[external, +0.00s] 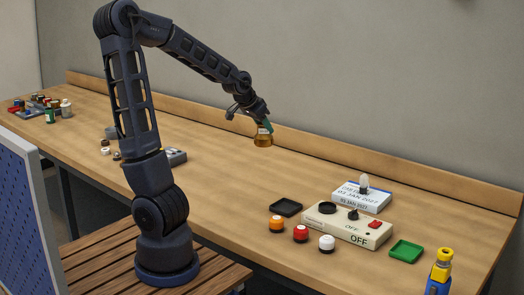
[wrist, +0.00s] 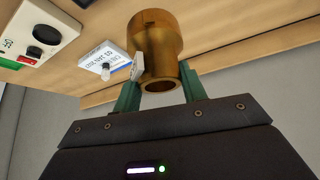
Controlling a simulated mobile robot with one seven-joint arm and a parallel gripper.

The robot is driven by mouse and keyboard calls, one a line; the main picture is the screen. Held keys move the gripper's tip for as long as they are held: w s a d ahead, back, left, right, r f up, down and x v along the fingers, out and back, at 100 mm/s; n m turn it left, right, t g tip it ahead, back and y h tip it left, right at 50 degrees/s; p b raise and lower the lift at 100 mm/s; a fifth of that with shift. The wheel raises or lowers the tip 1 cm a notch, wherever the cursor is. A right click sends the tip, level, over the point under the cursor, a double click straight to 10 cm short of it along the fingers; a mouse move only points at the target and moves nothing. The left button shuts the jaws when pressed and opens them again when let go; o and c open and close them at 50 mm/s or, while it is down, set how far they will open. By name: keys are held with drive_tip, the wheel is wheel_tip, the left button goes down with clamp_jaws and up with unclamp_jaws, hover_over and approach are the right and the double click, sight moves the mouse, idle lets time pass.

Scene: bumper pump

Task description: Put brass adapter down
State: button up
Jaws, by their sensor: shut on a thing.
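The brass adapter (wrist: 155,40) is a hollow, stepped brass cylinder. My gripper (wrist: 158,88) is shut on it, with green fingers on either side of its narrower end. In the external view the adapter (external: 263,140) hangs below my gripper (external: 266,127), above the back part of the wooden bench (external: 240,185). It is apart from the bench top. A white tag-like piece shows beside the adapter in the wrist view; I cannot tell what it belongs to.
A white device (external: 345,224) with a black round socket and red switch stands at right, near a boxed label block (external: 375,197), a black tray (external: 286,207) and a green tray (external: 406,251). Orange, red and white capped jars stand in front. The middle bench is clear.

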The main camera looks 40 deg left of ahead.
drive_tip(key=shift+n+y, duration=0.3)
drive_tip(key=shift+n, duration=0.1)
drive_tip(key=shift+s+a+f, duration=0.1)
drive_tip(key=shift+a+f, duration=0.6)
drive_tip(key=shift+f, duration=2.65)
drive_tip(key=shift+s+a+f, duration=0.1)
drive_tip(key=shift+a+f, duration=0.55)
drive_tip(key=shift+f, duration=2.65)
drive_tip(key=shift+s+a+f, duration=0.1)
drive_tip(key=shift+a+f, duration=0.6)
drive_tip(key=shift+f, duration=2.65)
drive_tip(key=shift+f, duration=0.1)
drive_tip(key=o, duration=1.3)
drive_tip(key=shift+c, duration=0.2)
drive_tip(key=v, duration=1.2)
drive_tip(key=shift+s, duration=0.1)
